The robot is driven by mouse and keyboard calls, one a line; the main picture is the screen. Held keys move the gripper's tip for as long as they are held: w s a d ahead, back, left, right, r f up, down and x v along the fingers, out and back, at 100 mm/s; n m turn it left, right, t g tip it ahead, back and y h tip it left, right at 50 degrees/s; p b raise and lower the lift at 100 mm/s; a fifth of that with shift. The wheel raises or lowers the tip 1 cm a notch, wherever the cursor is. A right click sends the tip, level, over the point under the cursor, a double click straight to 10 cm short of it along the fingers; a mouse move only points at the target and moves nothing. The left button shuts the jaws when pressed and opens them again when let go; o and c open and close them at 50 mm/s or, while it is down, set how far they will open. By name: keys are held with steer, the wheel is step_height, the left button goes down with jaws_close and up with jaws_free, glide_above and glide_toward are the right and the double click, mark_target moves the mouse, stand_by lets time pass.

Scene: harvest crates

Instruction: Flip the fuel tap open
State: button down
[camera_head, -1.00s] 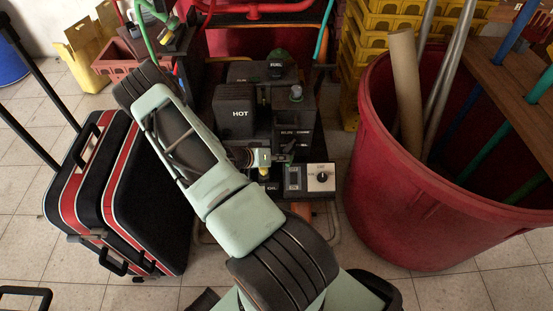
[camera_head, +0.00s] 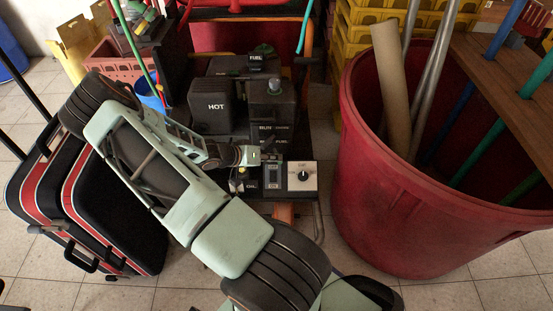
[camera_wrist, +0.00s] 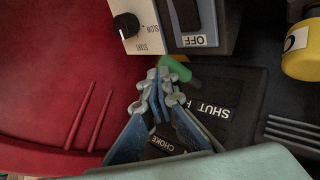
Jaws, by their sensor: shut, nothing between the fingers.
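The generator's dark panel (camera_head: 262,134) shows in the head view, with a FUEL label on it. In the wrist view a green-tipped lever (camera_wrist: 175,68), likely the fuel tap, lies beside a SHUT label (camera_wrist: 209,108). Its base is partly hidden behind the fingers. My gripper (camera_head: 272,156) is at the front of the panel in the head view. In the wrist view my gripper (camera_wrist: 155,82) has its fingertips together and empty, close beside the green lever. I cannot tell whether they touch it.
A switch box with a black knob (camera_head: 303,175) sits in front of the panel; the knob also shows in the wrist view (camera_wrist: 127,25). A yellow cap (camera_wrist: 302,58) is to the right there. A red barrel (camera_head: 425,215) stands right, a suitcase (camera_head: 115,205) left.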

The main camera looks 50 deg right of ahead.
steer(key=shift+s+d, duration=0.2)
steer(key=shift+d, duration=0.1)
steer(key=shift+w, duration=0.1)
steer(key=shift+w+d+b, duration=0.15)
steer(key=shift+w+b, duration=0.2)
steer(key=shift+w, duration=0.35)
steer(key=v, duration=1.2)
